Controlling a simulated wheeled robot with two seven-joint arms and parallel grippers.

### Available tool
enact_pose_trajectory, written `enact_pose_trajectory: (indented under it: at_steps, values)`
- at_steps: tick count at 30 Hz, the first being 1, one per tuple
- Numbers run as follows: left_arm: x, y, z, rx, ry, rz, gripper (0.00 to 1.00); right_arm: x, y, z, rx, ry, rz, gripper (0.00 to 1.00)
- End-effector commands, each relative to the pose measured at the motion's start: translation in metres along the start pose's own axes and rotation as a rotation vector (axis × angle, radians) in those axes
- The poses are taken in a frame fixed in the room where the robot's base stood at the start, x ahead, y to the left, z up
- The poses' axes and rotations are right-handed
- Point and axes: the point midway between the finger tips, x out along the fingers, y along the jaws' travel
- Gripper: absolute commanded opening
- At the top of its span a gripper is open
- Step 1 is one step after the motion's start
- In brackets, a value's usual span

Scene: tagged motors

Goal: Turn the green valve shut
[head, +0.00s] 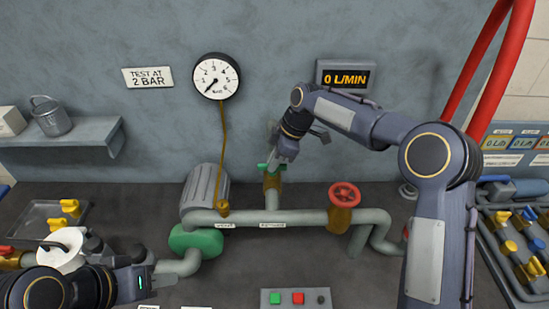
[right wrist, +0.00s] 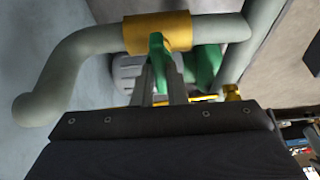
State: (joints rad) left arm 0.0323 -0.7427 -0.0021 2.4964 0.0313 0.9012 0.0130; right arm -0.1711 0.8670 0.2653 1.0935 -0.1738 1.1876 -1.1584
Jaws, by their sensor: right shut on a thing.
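The green valve's handle (head: 263,167) sits on a brass body above the grey pipe, left of the red wheel valve. My right gripper (head: 277,160) reaches down to it from above and is shut on the handle. In the right wrist view the green handle (right wrist: 156,44) stands between the two fingers (right wrist: 162,85), in front of the brass valve body (right wrist: 157,32). The fingers hide part of the handle. My left gripper (head: 163,278) is at the lower left, away from the valve; its jaw gap is not clear.
A red wheel valve (head: 345,194) stands to the right on the same pipe. A dial gauge (head: 216,77) and a display reading 0 L/MIN (head: 345,77) are on the wall. A green and red button box (head: 297,299) is at the front. A tray (head: 38,213) with yellow-handled parts lies left.

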Motion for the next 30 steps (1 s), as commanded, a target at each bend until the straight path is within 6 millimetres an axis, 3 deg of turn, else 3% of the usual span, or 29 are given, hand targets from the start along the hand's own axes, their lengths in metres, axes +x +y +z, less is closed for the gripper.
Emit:
enact_pose_trajectory:
  at_steps: [15, 16, 21, 30]
  values:
    - [-0.0013, 0.0006, -0.0006, 0.000, 0.000, 0.000, 0.36, -0.0005, 0.0005, -0.0004, -0.021, 0.000, -0.006, 0.00]
    - [-0.0013, 0.0006, -0.0006, 0.000, 0.000, 0.000, 0.36, -0.0005, 0.0005, -0.0004, -0.021, 0.000, -0.006, 0.14]
    - [-0.0012, 0.0006, -0.0006, 0.000, 0.000, 0.000, 0.36, -0.0004, 0.0004, -0.0003, -0.020, 0.000, -0.006, 0.34]
    - [-0.0006, 0.0003, -0.0003, 0.000, 0.000, 0.000, 0.36, -0.0022, 0.0005, 0.0000, -0.019, 0.000, -0.006, 0.34]
